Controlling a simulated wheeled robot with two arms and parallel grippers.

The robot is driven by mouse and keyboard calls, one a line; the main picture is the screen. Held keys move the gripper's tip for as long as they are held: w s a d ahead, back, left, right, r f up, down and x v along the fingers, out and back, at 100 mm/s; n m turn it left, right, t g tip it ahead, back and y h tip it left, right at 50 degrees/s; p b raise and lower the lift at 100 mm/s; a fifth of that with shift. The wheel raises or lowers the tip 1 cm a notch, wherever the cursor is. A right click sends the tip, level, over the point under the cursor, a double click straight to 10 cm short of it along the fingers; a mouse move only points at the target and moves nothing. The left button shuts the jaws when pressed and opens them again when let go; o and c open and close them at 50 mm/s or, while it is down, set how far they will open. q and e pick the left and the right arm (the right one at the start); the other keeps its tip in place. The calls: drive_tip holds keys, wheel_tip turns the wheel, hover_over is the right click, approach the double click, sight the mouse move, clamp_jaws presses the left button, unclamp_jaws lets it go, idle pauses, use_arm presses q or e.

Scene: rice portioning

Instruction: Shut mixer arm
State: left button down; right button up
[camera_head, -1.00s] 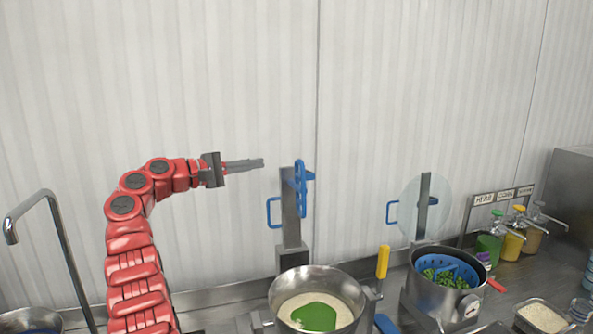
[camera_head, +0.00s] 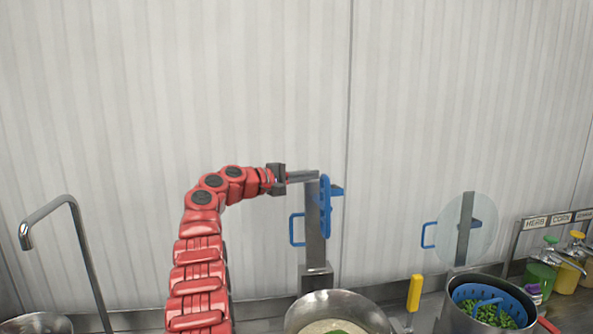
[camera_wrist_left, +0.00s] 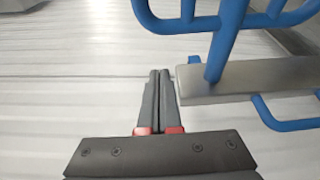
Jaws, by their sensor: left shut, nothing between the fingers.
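The mixer arm is a blue paddle (camera_head: 325,207) joined to the grey upright post (camera_head: 312,240) behind the mixing bowl (camera_head: 338,306). It stands raised, well above the bowl. A blue loop handle (camera_head: 297,230) sticks out on the post's left side. My left gripper (camera_head: 316,176) is shut and empty at the top of the post. In the left wrist view, its fingertips (camera_wrist_left: 161,75) are beside the end of the grey post (camera_wrist_left: 240,82), with the blue paddle (camera_wrist_left: 225,30) just beyond. I cannot tell whether they touch. My right gripper is not in view.
A yellow handle (camera_head: 414,293) stands right of the bowl. Further right are a pot (camera_head: 470,322) with a blue basket and green contents, a clear round lid (camera_head: 484,228), and pump bottles (camera_head: 541,278). A tall metal tap (camera_head: 90,270) stands at left.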

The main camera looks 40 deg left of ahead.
use_arm(q)
drive_tip(key=s+d, duration=0.1)
drive_tip(key=d+p, duration=0.1)
drive_tip(key=s+d+p, duration=0.1)
drive_tip(key=shift+s+r, duration=0.25)
drive_tip(key=shift+s, duration=0.05)
idle(0.3)
drive_tip(key=shift+s, duration=0.1)
idle(0.3)
